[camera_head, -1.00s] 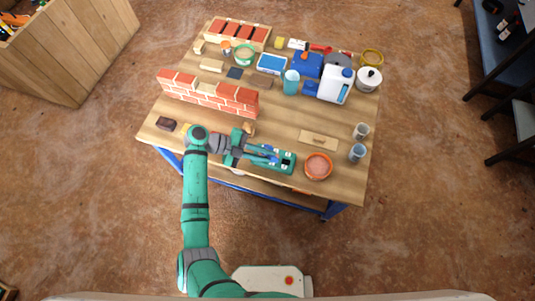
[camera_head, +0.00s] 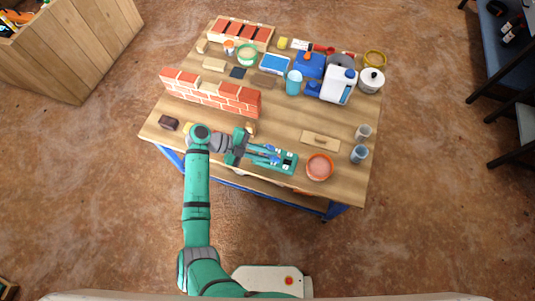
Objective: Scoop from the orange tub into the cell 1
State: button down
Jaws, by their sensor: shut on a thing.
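The orange tub (camera_head: 319,174) stands near the front right of the table, with pale pinkish contents inside.
A red and white brick wall (camera_head: 208,92) stands behind my arm to the left. A wooden board (camera_head: 320,140) lies behind the tub. Two cups (camera_head: 359,153) stand at the right edge. Jugs, tubs and a brick crate (camera_head: 241,34) fill the back.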

jog(key=shift+r, duration=0.1)
jog(key=shift+r, duration=1.9)
jog(key=shift+s, duration=0.1)
